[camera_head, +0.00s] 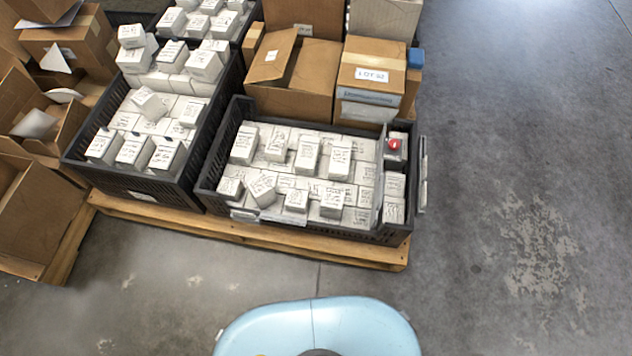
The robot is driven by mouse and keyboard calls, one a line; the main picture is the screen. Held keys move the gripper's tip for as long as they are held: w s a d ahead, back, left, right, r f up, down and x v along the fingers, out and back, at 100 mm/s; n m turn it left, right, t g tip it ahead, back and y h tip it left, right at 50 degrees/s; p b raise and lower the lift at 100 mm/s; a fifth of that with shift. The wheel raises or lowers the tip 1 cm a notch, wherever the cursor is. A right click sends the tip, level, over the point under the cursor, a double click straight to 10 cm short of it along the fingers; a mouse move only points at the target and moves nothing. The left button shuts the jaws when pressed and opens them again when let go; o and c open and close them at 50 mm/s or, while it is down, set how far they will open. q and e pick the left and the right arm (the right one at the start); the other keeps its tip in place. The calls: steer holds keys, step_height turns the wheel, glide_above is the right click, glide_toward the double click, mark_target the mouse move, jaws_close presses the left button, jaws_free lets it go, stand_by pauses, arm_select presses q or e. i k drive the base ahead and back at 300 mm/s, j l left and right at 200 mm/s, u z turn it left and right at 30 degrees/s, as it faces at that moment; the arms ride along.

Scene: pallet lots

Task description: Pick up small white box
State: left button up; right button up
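Many small white boxes with dark handwriting fill the black crates on a wooden pallet. One small white box (308,155) stands among others in the right black crate (300,232). A tilted small white box (262,190) lies near that crate's front left. Further small white boxes (133,151) fill the left black crate (140,188), some stacked in a second layer. The frame does not show which box the task means. Neither of my grippers is in view.
The crates rest on a wooden pallet (250,234). Brown cartons (293,80) stand behind, one labelled "LOT 52" (372,75). Open cartons (35,205) crowd the left side. A red round item (394,144) sits at the right crate's edge. Concrete floor (520,180) is clear on the right.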

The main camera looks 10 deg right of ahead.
mark_target(275, 149)
steer(key=j+z, duration=0.45)
steer(key=k+j+z, duration=0.15)
steer(key=j+z, duration=0.35)
steer(key=k+j+z, duration=0.15)
steer(key=j+z, duration=0.15)
steer(key=z, duration=0.15)
